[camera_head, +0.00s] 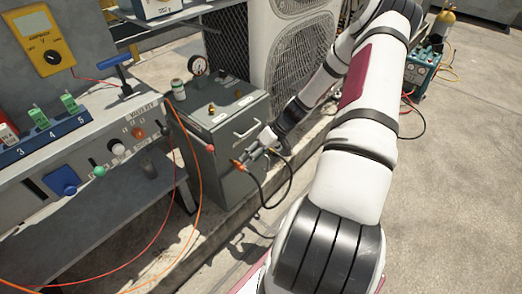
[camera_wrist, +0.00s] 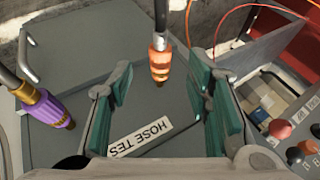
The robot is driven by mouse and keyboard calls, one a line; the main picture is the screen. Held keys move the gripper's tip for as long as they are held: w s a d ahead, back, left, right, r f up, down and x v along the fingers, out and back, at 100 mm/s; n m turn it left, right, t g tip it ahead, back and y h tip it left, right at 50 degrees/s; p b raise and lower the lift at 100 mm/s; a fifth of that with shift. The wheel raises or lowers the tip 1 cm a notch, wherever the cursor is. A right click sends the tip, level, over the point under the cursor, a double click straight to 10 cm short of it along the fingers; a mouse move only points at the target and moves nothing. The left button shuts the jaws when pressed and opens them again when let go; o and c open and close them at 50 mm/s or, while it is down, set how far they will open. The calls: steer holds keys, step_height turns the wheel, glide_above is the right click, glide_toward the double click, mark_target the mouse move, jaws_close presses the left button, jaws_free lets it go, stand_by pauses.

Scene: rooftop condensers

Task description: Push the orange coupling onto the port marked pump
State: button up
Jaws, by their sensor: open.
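The orange coupling (camera_wrist: 160,60) is on the end of a black hose in the wrist view, between and slightly beyond my open fingers, with gaps on both sides. In the head view an orange tip (camera_head: 237,163) shows beside my gripper (camera_head: 250,155), in front of the grey cabinet (camera_head: 228,172), with a black hose looping below. My gripper (camera_wrist: 161,78) is open and empty, its green pads apart. A purple coupling (camera_wrist: 48,108) on another hose is at the left of the wrist view. I cannot read any port marked pump.
A plate lettered "HOSE TES" (camera_wrist: 140,133) lies below the fingers in the wrist view. A pressure gauge (camera_head: 198,66) and a small jar (camera_head: 178,90) stand on the cabinet. A bench with a yellow meter (camera_head: 44,40) is at left. Open concrete floor (camera_head: 460,200) lies at right.

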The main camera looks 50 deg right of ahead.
mark_target(242, 168)
steer(key=shift+b+x, duration=0.45)
steer(key=shift+x, duration=1.85)
jaws_close()
